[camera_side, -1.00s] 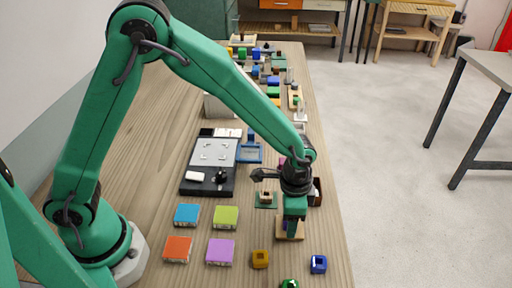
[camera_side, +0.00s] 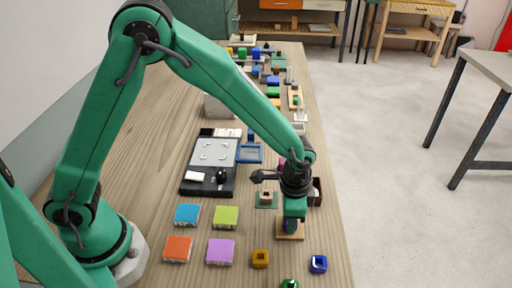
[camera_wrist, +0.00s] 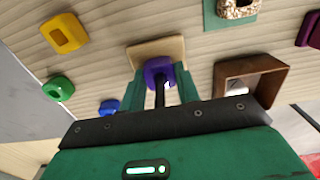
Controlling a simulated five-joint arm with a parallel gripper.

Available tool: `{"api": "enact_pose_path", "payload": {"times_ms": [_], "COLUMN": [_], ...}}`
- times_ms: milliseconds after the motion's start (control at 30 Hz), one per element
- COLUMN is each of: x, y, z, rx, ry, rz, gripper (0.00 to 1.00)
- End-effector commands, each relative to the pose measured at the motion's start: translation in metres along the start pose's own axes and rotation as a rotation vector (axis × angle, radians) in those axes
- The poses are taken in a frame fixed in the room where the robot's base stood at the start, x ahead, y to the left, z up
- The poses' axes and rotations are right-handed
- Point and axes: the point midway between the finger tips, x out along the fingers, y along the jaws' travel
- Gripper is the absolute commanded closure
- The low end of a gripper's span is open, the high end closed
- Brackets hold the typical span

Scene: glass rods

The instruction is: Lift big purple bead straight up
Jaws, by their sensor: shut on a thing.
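The big purple bead (camera_wrist: 153,73) is between the two green fingers of my gripper (camera_wrist: 160,84) in the wrist view. The gripper is shut on it. A dark upright rod (camera_wrist: 160,97) shows at the bead, on its near side, and the bead appears to be around it. The pale wooden base (camera_wrist: 157,48) is beneath. In the side view my gripper (camera_side: 292,217) points down over the wooden base (camera_side: 290,237). The bead there is a small dark shape, mostly hidden; I cannot tell its height above the base.
A yellow square ring (camera_wrist: 65,33), a green ring (camera_wrist: 58,88) and a blue ring (camera_wrist: 109,107) lie to the left in the wrist view. A brown open box (camera_wrist: 247,83) stands close on the right. Colored blocks, including a purple one (camera_side: 220,251), lie left in the side view.

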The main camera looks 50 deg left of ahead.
Motion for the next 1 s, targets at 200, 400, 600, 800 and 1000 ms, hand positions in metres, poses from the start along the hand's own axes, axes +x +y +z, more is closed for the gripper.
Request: {"api": "enact_pose_path", "payload": {"times_ms": [200,400,600,800,1000], "x": [-0.003,-0.018,-0.045,-0.076,-0.095], "y": [0.000,0.000,0.000,0.000,0.000], "z": [0.000,-0.001,-0.001,-0.001,-0.001], "rx": [0.000,0.000,0.000,0.000,0.000], "ry": [0.001,0.003,0.004,0.004,0.002], "rz": [0.000,-0.001,-0.001,-0.001,-0.001], "gripper": [0.90,0.90,0.90,0.90,0.90]}}
